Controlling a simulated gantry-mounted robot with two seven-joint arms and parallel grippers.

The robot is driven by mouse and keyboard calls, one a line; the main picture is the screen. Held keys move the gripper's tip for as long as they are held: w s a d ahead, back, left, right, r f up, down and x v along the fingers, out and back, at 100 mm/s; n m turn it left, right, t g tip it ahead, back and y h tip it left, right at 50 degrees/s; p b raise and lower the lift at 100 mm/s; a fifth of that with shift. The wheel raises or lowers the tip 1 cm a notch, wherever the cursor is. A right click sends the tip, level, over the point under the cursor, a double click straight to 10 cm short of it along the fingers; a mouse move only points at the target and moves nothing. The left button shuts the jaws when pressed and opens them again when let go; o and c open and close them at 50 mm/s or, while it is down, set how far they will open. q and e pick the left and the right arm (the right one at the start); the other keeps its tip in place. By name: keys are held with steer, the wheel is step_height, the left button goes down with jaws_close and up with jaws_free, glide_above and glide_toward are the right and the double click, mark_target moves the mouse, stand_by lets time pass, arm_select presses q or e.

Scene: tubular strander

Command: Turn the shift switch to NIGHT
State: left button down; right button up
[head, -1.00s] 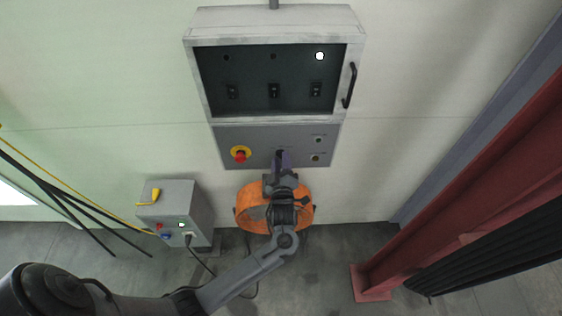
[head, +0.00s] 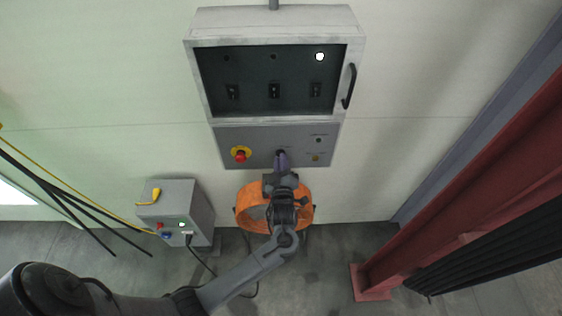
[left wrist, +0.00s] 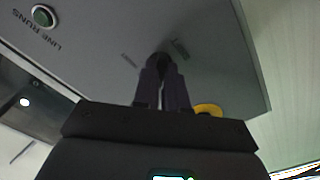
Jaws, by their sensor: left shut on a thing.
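The shift switch (left wrist: 160,57) is a small dark knob on the lower grey panel of the wall cabinet. My left gripper (left wrist: 162,72) is shut on it, with a finger on each side. In the head view my left gripper (head: 281,157) reaches up to the panel and hides most of the switch. Small labels (left wrist: 180,49) flank the knob in the left wrist view, too blurred to read, so I cannot tell which position it points to. My right gripper is not in view.
A red emergency stop (head: 240,155) on a yellow ring sits left of the switch.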

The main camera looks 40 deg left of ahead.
arm_select(q)
steer(key=shift+m+p, duration=4.25)
steer(key=shift+m, duration=4.35)
steer(key=c, duration=1.2)
jaws_free()
steer(key=shift+s, duration=0.1)
